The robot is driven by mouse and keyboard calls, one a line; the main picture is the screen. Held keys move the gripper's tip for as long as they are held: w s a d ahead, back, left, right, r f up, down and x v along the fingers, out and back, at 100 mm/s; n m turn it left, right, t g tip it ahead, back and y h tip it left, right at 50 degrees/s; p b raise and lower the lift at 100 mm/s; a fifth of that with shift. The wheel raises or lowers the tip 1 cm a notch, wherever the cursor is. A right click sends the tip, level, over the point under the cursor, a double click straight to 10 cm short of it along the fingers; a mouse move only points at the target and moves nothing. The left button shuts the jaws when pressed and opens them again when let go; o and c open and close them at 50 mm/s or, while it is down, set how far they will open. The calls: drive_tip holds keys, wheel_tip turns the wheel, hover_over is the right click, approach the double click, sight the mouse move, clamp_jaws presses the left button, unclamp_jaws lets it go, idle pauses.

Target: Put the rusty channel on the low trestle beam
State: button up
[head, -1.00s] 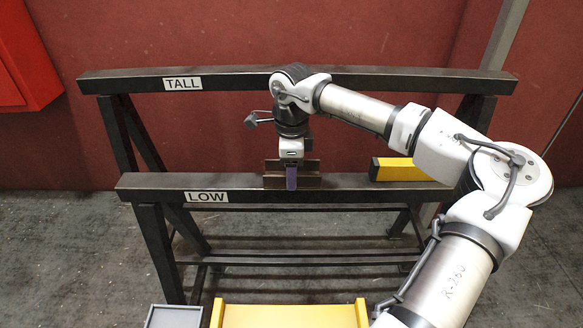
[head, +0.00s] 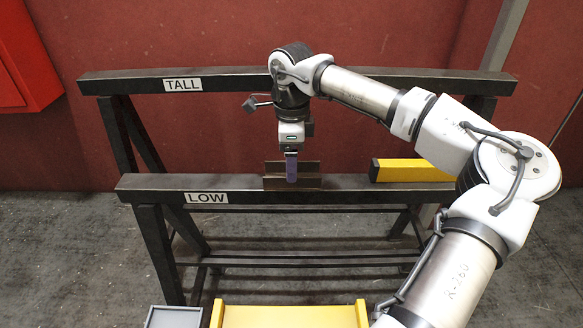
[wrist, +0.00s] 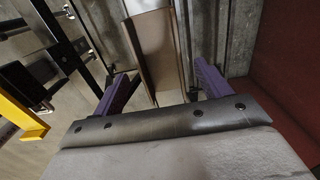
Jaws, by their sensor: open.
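The rusty channel (head: 309,182) is a short dark brown piece resting on the low trestle beam (head: 245,197), right of the LOW label. Its back flange stands up behind my gripper. My gripper (head: 291,176) points down over the channel with its purple fingers. In the wrist view the fingers of my gripper (wrist: 163,82) stand apart, and the channel (wrist: 158,45) shows as a long brown trough beyond and between them. The gripper is open and does not grip the channel. The head view shows the fingers nearly edge-on, so one hides the other.
The tall beam (head: 235,81) runs behind. A yellow tray (head: 290,317) and a grey box (head: 172,318) are at the front. A red cabinet (head: 22,60) hangs on the left wall.

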wheel_tip(320, 180, up, 8)
